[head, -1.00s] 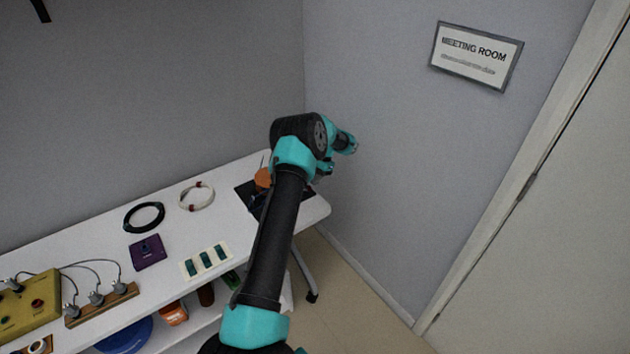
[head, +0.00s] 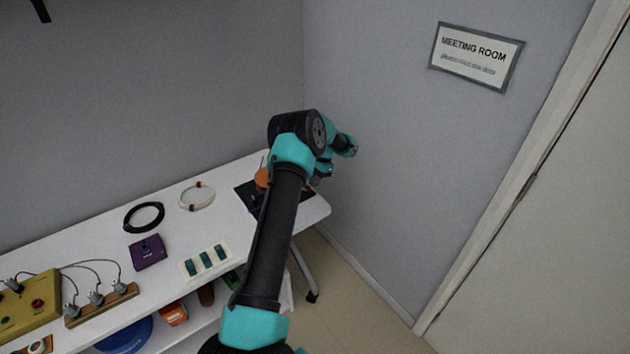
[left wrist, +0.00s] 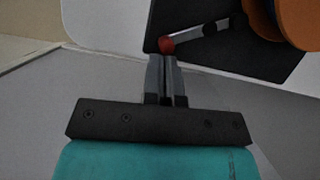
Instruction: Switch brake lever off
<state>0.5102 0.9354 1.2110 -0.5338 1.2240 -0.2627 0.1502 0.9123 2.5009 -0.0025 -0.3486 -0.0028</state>
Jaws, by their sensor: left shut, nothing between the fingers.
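The brake lever is a grey arm with a red ball knob (left wrist: 167,45) at its end, seen at the top of the left wrist view. It joins a round orange part (left wrist: 292,22) over a black base plate (left wrist: 262,62). In the head view the orange part (head: 262,179) and black plate (head: 246,193) sit at the table's right end, partly behind my left arm. My left gripper (left wrist: 166,62) is shut and empty, its fingertips right by the red knob; I cannot tell whether they touch. My right gripper is out of view.
The white table (head: 95,235) also holds a black ring (head: 144,208), a white ring (head: 184,203), a purple box (head: 148,254), a switch panel (head: 206,261) and a yellow box (head: 25,312) by a plug strip (head: 100,303). Walls stand behind and right.

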